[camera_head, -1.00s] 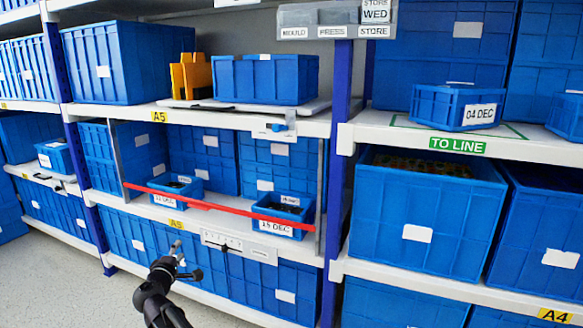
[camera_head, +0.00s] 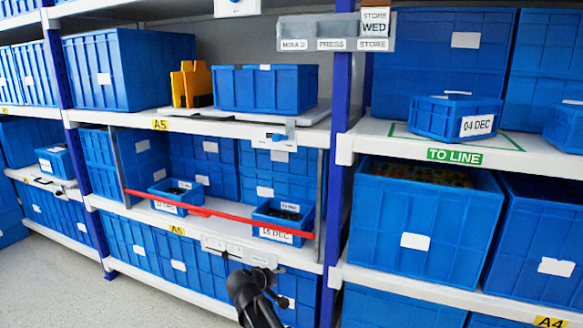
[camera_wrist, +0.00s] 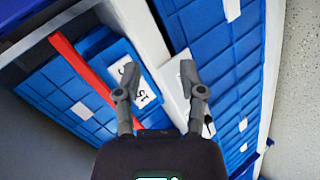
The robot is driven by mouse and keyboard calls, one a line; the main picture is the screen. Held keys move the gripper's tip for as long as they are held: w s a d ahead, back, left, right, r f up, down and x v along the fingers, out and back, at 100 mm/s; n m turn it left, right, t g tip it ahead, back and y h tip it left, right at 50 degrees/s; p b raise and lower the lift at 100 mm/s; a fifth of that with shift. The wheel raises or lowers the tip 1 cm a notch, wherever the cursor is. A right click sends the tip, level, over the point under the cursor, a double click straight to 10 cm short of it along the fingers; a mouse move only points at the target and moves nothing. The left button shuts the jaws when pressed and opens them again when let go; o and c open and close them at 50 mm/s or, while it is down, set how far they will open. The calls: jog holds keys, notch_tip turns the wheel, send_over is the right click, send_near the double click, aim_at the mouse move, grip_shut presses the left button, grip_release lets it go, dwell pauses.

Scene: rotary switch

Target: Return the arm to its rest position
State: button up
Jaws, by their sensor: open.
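My arm (camera_head: 256,298) rises from the bottom edge in the head view, in front of the lower bins below the middle shelf. Its fingertips are hard to make out there. In the wrist view my gripper (camera_wrist: 158,84) has its two grey fingers spread apart with nothing held between them. A white panel (camera_head: 238,249) is on the middle shelf's front edge, just above and behind my arm. A white plate with a blue knob (camera_head: 278,137) is on the upper shelf edge.
A red bar (camera_head: 220,213) crosses the middle bay in front of two small blue bins, one labelled 15 DEC (camera_head: 283,221). The bar also shows in the wrist view (camera_wrist: 85,70). A blue upright (camera_head: 339,190) stands right of my arm. Bare floor (camera_head: 60,285) lies at lower left.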

jog(key=s+d+f+m+g+y+p, duration=0.1)
jog(key=s+d+f+m+g, duration=0.15)
jog(key=s+d, duration=0.4)
jog(key=s+d+f+m+g+p, duration=0.1)
jog(key=s+d+m+g, duration=0.25)
jog(key=d, duration=0.55)
jog(key=s+d+m+g+y+p, duration=0.2)
jog(key=s+d+g+y, duration=0.3)
jog(key=s, duration=0.5)
notch_tip(320, 180, up, 37)
jog(key=d+p, duration=0.1)
jog(key=p, duration=3.7)
jog(key=shift+r+t, duration=0.15)
jog(key=shift+t, duration=0.25)
